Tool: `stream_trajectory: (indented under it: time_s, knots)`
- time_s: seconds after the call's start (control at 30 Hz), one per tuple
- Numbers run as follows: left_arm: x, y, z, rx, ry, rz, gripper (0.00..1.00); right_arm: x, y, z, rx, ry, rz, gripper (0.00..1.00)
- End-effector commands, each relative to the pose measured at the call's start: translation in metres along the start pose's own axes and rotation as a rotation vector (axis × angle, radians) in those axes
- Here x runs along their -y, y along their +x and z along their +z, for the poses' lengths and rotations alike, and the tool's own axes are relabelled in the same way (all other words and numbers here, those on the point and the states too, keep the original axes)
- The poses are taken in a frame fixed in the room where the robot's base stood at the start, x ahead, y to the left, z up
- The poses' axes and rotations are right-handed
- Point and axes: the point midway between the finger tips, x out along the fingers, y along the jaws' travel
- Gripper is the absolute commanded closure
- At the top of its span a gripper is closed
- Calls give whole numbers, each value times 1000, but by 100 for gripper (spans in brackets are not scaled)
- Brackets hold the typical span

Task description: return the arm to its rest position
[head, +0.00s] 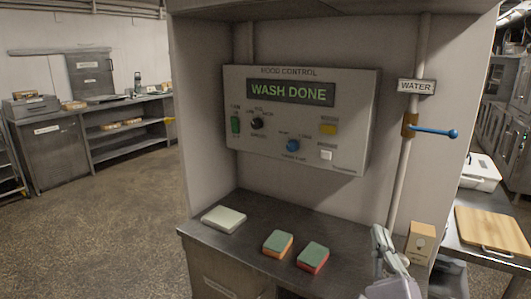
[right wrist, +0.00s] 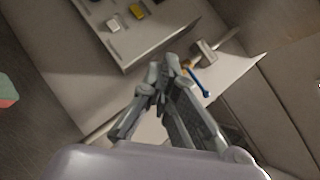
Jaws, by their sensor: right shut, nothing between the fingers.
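My right gripper (head: 383,240) rises at the lower right of the head view, in front of the metal counter's right end. It is shut and empty, and it touches nothing that I can see. In the right wrist view its fingers (right wrist: 165,72) meet at the tips, with the hood control panel (right wrist: 128,50) beyond them. My left gripper is in neither view. The same panel (head: 350,120) shows "WASH DONE" on its display (head: 291,93) in the head view.
A blue-handled water valve (head: 435,132) sits on a pipe right of the panel. The counter (head: 330,222) holds a pale block (head: 223,219) and two sponges (head: 278,244) (head: 313,257). A cutting board (head: 490,228) lies at the right. Open floor (head: 90,220) is at the left.

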Motion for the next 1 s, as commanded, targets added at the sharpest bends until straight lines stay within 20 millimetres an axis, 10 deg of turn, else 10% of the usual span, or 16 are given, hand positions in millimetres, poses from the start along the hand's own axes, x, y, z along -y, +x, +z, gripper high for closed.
stream_trajectory:
  time_s: [0.27,0.5,1.0]
  knots:
    - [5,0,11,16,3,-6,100,-102,-77,13,192,-627,492,100]
    - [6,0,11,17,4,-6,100,-171,-222,-26,539,-1259,1089,100]
    - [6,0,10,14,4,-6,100,-129,-411,-90,1128,-1646,1834,100]
